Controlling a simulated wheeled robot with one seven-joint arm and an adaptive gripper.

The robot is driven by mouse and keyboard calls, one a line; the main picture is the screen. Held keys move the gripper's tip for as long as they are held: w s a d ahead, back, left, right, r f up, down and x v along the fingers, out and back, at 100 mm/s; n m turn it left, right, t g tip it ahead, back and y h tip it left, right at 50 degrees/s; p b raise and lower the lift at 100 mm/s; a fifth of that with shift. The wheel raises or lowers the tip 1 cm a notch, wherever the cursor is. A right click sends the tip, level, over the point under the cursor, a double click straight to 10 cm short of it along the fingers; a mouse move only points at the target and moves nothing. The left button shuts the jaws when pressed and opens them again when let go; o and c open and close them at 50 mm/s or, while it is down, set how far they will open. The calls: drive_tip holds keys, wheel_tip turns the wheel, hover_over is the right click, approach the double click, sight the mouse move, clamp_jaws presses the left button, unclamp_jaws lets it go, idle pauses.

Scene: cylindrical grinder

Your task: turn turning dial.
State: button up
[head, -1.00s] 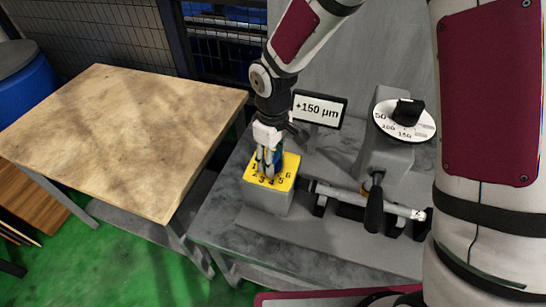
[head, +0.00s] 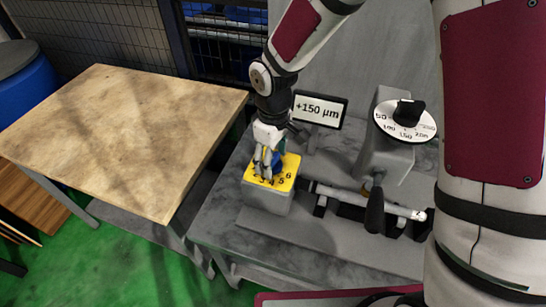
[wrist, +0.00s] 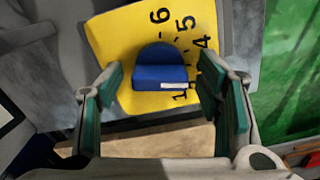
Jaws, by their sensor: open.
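A blue knob (wrist: 160,72) with a white mark on its lower edge stands on a yellow plate (wrist: 115,35) numbered 1 to 6. In the head view, the knob (head: 277,160) sits on the yellow-topped grey block (head: 266,200), partly hidden by my fingers. My gripper (head: 266,168) points down over this dial. In the wrist view, my gripper (wrist: 160,85) is open, with green pads on either side of the blue knob and a gap on both sides. The numbers 2 and 3 are hidden in the wrist view.
A sign (head: 319,109) reading +150 µm stands behind the block. To the right are a white scale disc with a black knob (head: 408,110), a black-handled lever (head: 374,210) and a metal shaft (head: 360,200). A wooden table (head: 120,130) stands at left.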

sight(274, 157)
wheel_tip(274, 157, up, 12)
drive_tip(key=shift+f, duration=0.15)
idle(0.7)
drive_tip(key=s+d+r+m+t, duration=0.3)
drive_tip(key=s+d+r+m, duration=0.3)
drive_tip(key=d+r, duration=0.5)
drive_tip(key=s+d+r+m+t, duration=0.1)
drive_tip(key=s+d+r+m, duration=0.1)
drive_tip(key=s, duration=0.4)
drive_tip(key=s+d+r+m+t, duration=0.1)
drive_tip(key=s+d+r+m, duration=0.1)
drive_tip(key=s+d, duration=0.3)
drive_tip(key=shift+s+m, duration=0.5)
drive_tip(key=shift+s, duration=0.3)
